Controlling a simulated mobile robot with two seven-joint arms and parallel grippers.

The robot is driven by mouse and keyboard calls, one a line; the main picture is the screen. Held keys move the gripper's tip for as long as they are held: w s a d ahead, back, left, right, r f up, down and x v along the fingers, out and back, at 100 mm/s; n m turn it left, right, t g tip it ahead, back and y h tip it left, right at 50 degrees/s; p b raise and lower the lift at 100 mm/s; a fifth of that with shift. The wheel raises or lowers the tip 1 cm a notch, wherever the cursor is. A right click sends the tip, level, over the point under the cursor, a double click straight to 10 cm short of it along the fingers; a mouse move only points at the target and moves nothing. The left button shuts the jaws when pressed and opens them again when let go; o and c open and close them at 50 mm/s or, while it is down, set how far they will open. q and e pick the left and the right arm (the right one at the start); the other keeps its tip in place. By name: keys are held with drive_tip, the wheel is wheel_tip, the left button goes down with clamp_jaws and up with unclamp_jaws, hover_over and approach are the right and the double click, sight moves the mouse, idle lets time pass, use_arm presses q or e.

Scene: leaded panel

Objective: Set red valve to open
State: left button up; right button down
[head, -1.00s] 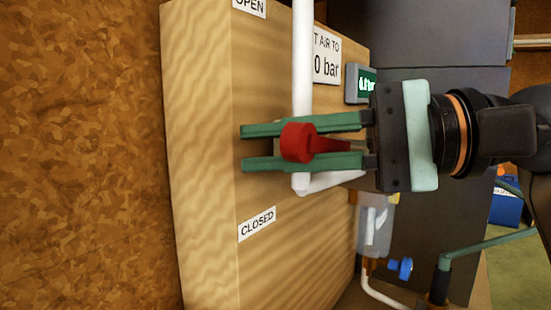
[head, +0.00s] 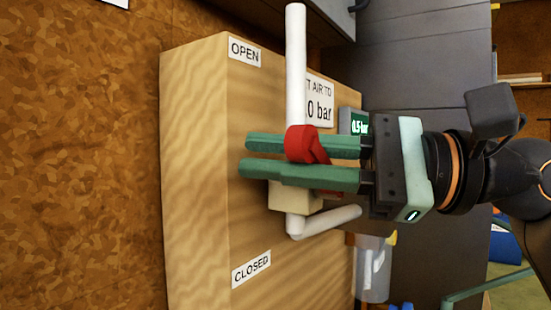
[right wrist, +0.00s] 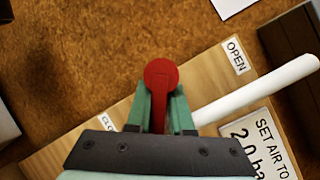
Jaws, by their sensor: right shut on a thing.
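The red valve (head: 300,143) sits on a white pipe (head: 296,60) at the front of a wooden block. Its lever slants down to the right between my right gripper's fingers. My right gripper (head: 245,157) comes in from the right, shut on the red lever, one green finger above it and one below. In the right wrist view the red valve's round end (right wrist: 160,74) shows between the fingers. The OPEN label (head: 245,52) is above the valve and the CLOSED label (head: 251,269) below. My left gripper is not in view.
The wooden block (head: 195,180) stands before a brown speckled wall (head: 80,170). A sign about setting air (right wrist: 265,150) and a small green display (head: 358,123), seemingly reading 0.5 bar, are beside the pipe. A clear canister (head: 372,272) hangs below my right gripper.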

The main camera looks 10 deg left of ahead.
drive_tip(key=c, duration=0.8)
unclamp_jaws()
drive_tip(key=w+d+f+b, duration=0.1)
drive_tip(key=d, duration=1.1)
drive_tip(key=shift+d, duration=0.2)
